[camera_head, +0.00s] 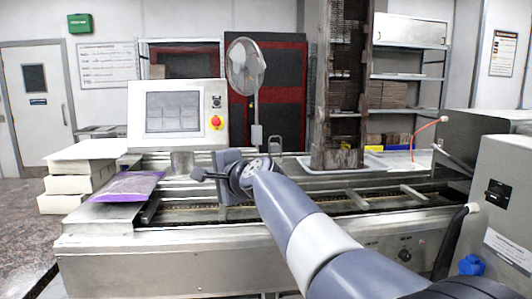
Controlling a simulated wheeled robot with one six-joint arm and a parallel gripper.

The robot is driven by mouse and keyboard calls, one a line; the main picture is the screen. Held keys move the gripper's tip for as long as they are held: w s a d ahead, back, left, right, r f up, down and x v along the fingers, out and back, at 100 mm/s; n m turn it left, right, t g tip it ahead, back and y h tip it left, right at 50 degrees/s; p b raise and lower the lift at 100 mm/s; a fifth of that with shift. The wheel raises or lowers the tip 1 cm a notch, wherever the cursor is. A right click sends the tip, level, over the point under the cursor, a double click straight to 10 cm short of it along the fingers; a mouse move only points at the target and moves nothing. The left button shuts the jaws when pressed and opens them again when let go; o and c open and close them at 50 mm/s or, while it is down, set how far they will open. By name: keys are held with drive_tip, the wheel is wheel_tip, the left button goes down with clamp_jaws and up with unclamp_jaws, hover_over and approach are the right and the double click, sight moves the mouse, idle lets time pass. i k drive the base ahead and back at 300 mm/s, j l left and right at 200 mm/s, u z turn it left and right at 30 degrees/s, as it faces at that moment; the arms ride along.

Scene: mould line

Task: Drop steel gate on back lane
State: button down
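My gripper (203,175) is at the end of my arm, over the left half of the steel mould line (160,245). It is small and seen from behind and the side, so I cannot tell whether its fingers are open or shut. A small grey metal piece (182,161) shows just behind the fingertips; I cannot tell whether they touch it or whether it is the steel gate. Two short steel bars, one (357,198) nearer the middle and one (412,192) farther right, lie across the line's lanes. My arm and wrist hide part of the lanes.
A control panel with a screen (172,112) and red button stands behind the line at left. A purple bag (128,187) lies on the left end, near white boxes (72,180). A tall dark column (343,90) rises behind the line. A grey cabinet (500,205) bounds the right.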

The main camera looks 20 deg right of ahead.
sight(274, 147)
drive_tip(key=i+j+z, duration=0.15)
drive_tip(key=i+z, duration=0.2)
drive_tip(key=i+j+z, duration=0.35)
drive_tip(key=i, duration=0.15)
drive_tip(key=i+j+z, duration=0.3)
drive_tip(key=i+l, duration=0.05)
drive_tip(key=i, duration=0.05)
